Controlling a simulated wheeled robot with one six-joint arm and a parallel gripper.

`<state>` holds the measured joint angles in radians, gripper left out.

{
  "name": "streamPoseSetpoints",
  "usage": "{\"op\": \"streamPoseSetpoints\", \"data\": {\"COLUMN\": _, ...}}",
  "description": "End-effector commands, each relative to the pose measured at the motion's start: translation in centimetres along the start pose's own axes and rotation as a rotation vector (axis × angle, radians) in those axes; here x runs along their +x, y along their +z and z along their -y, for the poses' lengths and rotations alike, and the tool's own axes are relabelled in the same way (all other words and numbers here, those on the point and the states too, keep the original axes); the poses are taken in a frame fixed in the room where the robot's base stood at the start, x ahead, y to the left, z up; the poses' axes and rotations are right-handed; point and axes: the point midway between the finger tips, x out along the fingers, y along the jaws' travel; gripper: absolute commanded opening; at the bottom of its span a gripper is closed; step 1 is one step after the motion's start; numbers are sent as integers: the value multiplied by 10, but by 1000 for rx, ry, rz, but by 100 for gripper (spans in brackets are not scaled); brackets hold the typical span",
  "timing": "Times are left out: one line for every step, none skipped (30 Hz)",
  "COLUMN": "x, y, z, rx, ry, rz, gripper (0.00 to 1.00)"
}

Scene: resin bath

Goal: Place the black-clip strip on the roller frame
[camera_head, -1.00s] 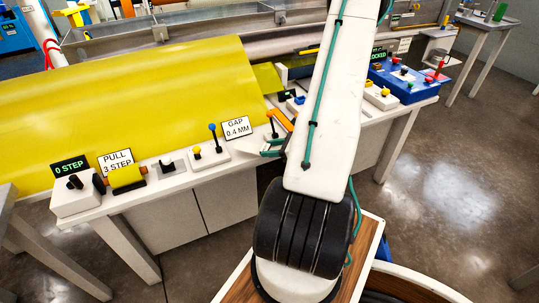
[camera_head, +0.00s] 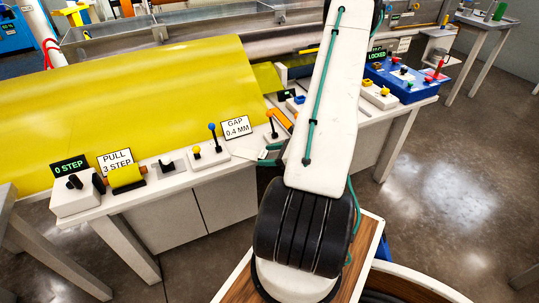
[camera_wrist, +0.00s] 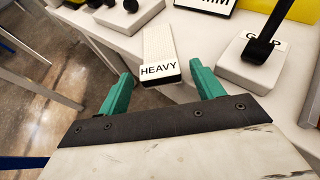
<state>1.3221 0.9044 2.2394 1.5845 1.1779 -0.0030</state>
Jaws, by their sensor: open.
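A pale ridged strip with a "HEAVY" label and a dark edge at its near end (camera_wrist: 159,45) lies at the bench edge in the wrist view. I cannot make out a separate black clip on it. Contact is not visible. Which structure is the roller frame is unclear; a small yellow roll in a dark holder (camera_head: 126,177) stands on the bench's left.
A large yellow sheet (camera_head: 130,100) slopes over the bench behind the controls. Levers, buttons and signs line the bench, including a "GAP 0.4 MM" sign (camera_head: 236,128). A blue control box (camera_head: 402,82) stands at the right. Open floor (camera_head: 450,200) lies right of the bench.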

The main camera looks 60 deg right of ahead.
Motion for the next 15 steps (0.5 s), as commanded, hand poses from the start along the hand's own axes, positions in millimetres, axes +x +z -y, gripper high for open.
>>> {"op": "streamPoseSetpoints", "data": {"x": 0, "y": 0, "z": 0, "rx": 0, "ry": 0, "rz": 0, "gripper": 66}}
{"op": "streamPoseSetpoints", "data": {"x": 0, "y": 1, "z": 0, "rx": 0, "ry": 0, "rz": 0, "gripper": 66}}
{"op": "streamPoseSetpoints", "data": {"x": -1, "y": 2, "z": 0, "rx": -1, "ry": 0, "rz": 0, "gripper": 66}}
{"op": "streamPoseSetpoints", "data": {"x": -2, "y": 3, "z": 0, "rx": 0, "ry": -1, "rz": 0, "gripper": 66}}
{"op": "streamPoseSetpoints", "data": {"x": -6, "y": 2, "z": 0, "rx": 0, "ry": -2, "rz": 0, "gripper": 66}}
{"op": "streamPoseSetpoints", "data": {"x": -10, "y": 2, "z": 1, "rx": 0, "ry": -2, "rz": 0, "gripper": 66}}
{"op": "streamPoseSetpoints", "data": {"x": -15, "y": 2, "z": 1, "rx": 1, "ry": -3, "rz": 0, "gripper": 66}}
{"op": "streamPoseSetpoints", "data": {"x": -20, "y": 2, "z": 1, "rx": 1, "ry": -4, "rz": 0, "gripper": 66}}
{"op": "streamPoseSetpoints", "data": {"x": -28, "y": 2, "z": 1, "rx": 0, "ry": -5, "rz": 0, "gripper": 66}}
{"op": "streamPoseSetpoints", "data": {"x": -35, "y": 2, "z": 1, "rx": 0, "ry": -5, "rz": 0, "gripper": 66}}
{"op": "streamPoseSetpoints", "data": {"x": -41, "y": 2, "z": 1, "rx": -1, "ry": -6, "rz": 0, "gripper": 66}}
{"op": "streamPoseSetpoints", "data": {"x": -51, "y": 2, "z": 1, "rx": 0, "ry": -6, "rz": 0, "gripper": 66}}
{"op": "streamPoseSetpoints", "data": {"x": -57, "y": 2, "z": 1, "rx": 0, "ry": -6, "rz": 0, "gripper": 66}}
{"op": "streamPoseSetpoints", "data": {"x": -64, "y": 2, "z": 1, "rx": 0, "ry": -6, "rz": 0, "gripper": 66}}
{"op": "streamPoseSetpoints", "data": {"x": -73, "y": 2, "z": 1, "rx": -2, "ry": -5, "rz": 0, "gripper": 66}}
